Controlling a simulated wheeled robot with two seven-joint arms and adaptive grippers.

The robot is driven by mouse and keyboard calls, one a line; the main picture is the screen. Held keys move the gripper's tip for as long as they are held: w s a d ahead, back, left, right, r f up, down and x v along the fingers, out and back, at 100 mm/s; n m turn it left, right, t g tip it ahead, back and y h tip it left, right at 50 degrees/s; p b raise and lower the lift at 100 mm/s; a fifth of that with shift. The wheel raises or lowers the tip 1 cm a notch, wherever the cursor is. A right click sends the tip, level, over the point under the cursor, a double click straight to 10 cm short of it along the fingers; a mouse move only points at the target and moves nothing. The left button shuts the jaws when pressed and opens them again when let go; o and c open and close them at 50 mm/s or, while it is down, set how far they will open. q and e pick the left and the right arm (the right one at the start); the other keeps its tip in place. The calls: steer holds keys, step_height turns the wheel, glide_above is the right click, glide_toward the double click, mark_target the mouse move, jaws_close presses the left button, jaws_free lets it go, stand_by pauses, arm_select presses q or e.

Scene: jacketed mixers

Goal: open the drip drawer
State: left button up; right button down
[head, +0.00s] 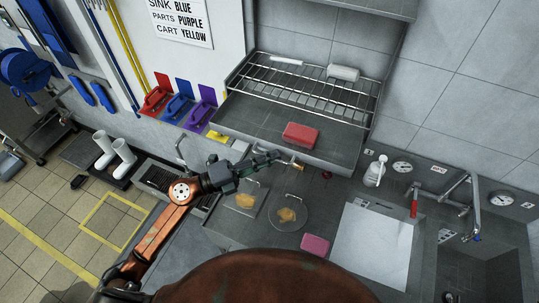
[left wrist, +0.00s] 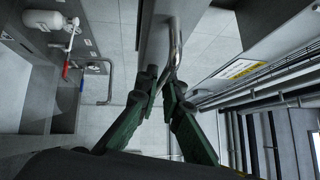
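The drip drawer (head: 245,148) is the grey tray front below the wire rack, against the back wall. Its metal bar handle (head: 291,164) sticks out at the front. In the left wrist view the curved handle (left wrist: 176,50) runs down between my fingertips, and the drawer front (left wrist: 153,45) is beside it. My left gripper (head: 277,156) is at the left part of the handle. Its green fingers (left wrist: 161,84) close in on the bar with little gap, partly hiding it. My right gripper is not in view.
A red block (head: 301,134) lies under the wire rack (head: 305,85).

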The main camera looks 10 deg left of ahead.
arm_select(q)
steer(key=shift+o, duration=0.6)
steer(key=shift+a, duration=0.2)
steer(key=v, duration=1.2)
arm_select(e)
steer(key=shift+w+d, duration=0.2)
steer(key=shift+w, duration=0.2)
arm_select(q)
steer(key=shift+w+d, duration=0.1)
